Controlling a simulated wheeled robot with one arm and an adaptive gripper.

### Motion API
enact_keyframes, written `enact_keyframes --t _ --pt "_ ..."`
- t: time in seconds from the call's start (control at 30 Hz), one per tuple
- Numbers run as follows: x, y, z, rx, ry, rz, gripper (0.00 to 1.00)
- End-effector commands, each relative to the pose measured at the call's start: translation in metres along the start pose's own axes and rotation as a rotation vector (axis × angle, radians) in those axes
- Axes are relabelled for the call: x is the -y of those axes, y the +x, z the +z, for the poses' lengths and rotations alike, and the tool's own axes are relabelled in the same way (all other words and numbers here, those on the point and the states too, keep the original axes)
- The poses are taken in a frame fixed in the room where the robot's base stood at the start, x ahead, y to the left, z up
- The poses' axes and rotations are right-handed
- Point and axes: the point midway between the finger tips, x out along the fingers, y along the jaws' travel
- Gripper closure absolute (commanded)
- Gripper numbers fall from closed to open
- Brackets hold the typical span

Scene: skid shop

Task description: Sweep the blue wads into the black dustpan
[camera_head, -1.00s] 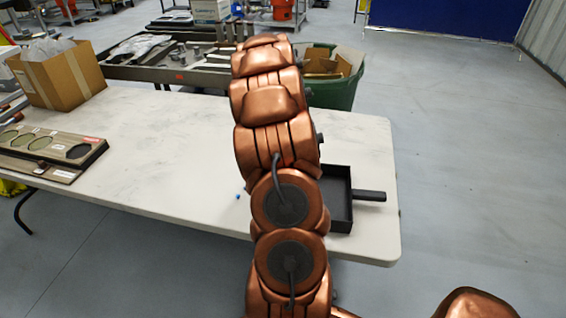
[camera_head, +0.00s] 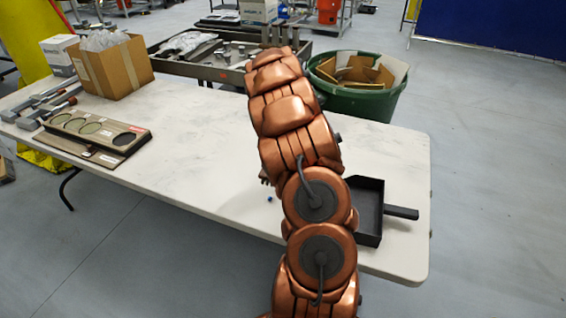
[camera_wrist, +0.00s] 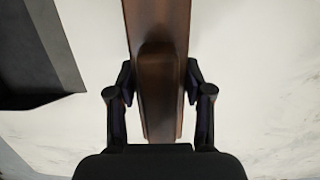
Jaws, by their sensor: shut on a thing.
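The black dustpan (camera_head: 369,205) lies on the white table at its right end, its handle pointing right; my arm covers its left part. A dark grey shape at the left of the wrist view (camera_wrist: 35,60) looks like its wall. One small blue wad (camera_head: 269,199) lies on the table just left of my arm. Other wads, if any, are hidden. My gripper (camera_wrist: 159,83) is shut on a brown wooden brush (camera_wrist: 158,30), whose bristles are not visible. In the head view my arm hides most of the gripper and brush.
The white table (camera_head: 205,170) has clear room at its middle. A sample board (camera_head: 95,135) and a cardboard box (camera_head: 112,70) stand on its left. A green bin (camera_head: 355,100) with cardboard and a metal workbench (camera_head: 215,68) stand behind it.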

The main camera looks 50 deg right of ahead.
Motion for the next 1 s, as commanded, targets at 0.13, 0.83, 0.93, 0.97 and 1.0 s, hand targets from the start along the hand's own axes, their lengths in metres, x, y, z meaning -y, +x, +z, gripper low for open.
enact_keyframes --t 0.13,0.83,0.93,0.97,1.0 --pt "0.017 -0.001 0.000 0.000 -0.001 0.001 0.77" --pt "0.048 0.047 -0.006 0.001 0.000 0.000 0.77" --pt "0.048 0.057 -0.008 0.001 0.000 0.000 0.77" --pt "0.048 0.059 -0.008 0.001 0.000 0.000 0.77" --pt "0.048 0.063 -0.009 0.001 0.000 0.000 0.77"
